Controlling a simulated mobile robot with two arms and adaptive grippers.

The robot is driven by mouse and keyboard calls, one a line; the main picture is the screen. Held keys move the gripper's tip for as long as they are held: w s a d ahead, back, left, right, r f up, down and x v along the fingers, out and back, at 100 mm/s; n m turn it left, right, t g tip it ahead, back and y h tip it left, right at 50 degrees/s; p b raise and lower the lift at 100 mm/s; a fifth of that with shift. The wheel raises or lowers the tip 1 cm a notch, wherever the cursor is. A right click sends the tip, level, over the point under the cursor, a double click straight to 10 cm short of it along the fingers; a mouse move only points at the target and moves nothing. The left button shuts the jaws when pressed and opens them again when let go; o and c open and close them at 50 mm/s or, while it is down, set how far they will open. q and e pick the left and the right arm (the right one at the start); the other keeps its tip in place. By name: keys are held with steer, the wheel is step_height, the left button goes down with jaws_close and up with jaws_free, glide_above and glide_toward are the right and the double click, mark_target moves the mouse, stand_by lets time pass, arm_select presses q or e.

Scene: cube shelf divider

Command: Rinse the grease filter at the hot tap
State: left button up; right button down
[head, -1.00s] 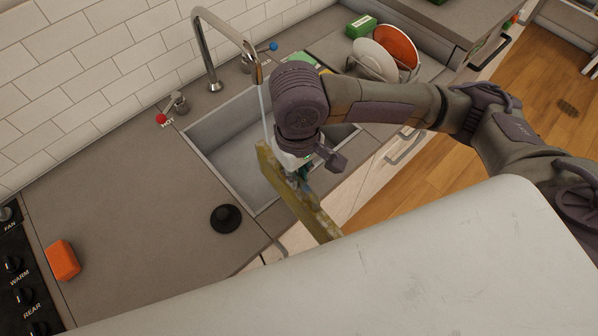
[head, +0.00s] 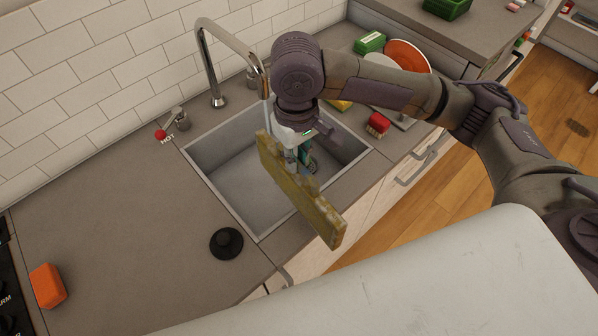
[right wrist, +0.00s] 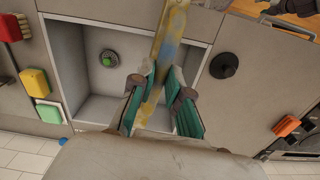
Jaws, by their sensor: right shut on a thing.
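The grease filter (head: 300,195) is a flat, yellowish-brown, greasy panel, tilted over the front part of the sink (head: 240,185). My right gripper (head: 300,160) is shut on it; in the right wrist view, the green-padded fingers (right wrist: 163,88) close on the filter (right wrist: 172,28), which shows a bluish patch near them. The tap spout (head: 262,82) comes down just left of my right wrist. The red hot tap knob (head: 160,134) is at the back left.
A black stopper (head: 227,243) stands on the counter front-left of the sink. An orange block (head: 47,285) lies near the stove edge. A red brush (head: 378,124), plates (head: 408,54) and a green box (head: 369,42) are right of the sink. The left counter is mostly clear.

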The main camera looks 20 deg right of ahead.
steer(key=shift+w+d+f+b, duration=0.1)
steer(key=shift+w+f+b, duration=0.1)
steer(key=shift+w+b, duration=0.2)
steer(key=shift+w+d+f+b, duration=0.15)
steer(key=shift+w+b, duration=0.15)
steer(key=shift+w, duration=0.2)
arm_select(q)
steer(key=shift+f, duration=1.05)
arm_select(e)
steer(key=w+d, duration=0.1)
steer(key=w, duration=0.5)
steer(key=shift+w+d+f, duration=0.15)
steer(key=shift+w+f, duration=0.05)
steer(key=shift+f, duration=0.25)
arm_select(q)
steer(key=shift+r, duration=0.15)
arm_select(e)
steer(key=shift+d, duration=0.1)
